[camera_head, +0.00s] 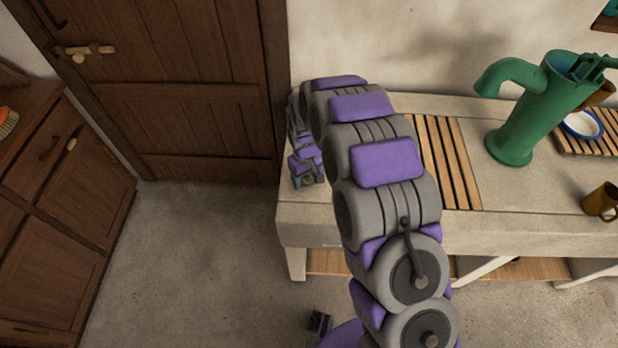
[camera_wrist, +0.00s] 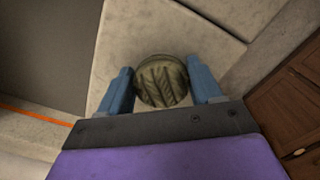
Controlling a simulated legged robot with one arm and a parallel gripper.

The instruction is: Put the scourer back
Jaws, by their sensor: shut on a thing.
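The scourer (camera_wrist: 161,81) is a round, dark olive pad with a ridged pattern. It sits between the two blue fingers of my gripper (camera_wrist: 161,88) in the wrist view, and the gripper is shut on it. In the head view my gripper (camera_head: 306,181) is at the left end of the pale stone counter (camera_head: 312,222), pointing down. A little of the scourer seems to show at its tip there, but it is small and mostly hidden. I cannot tell whether the scourer touches the counter.
A slatted wooden rack (camera_head: 460,165) is set in the counter right of my arm. A green hand pump (camera_head: 515,140), a brown mug (camera_head: 601,202) and a white dish with a blue rim (camera_head: 583,125) stand further right. A wooden door (camera_head: 160,100) and cabinet (camera_head: 65,220) are at left. The floor between is clear.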

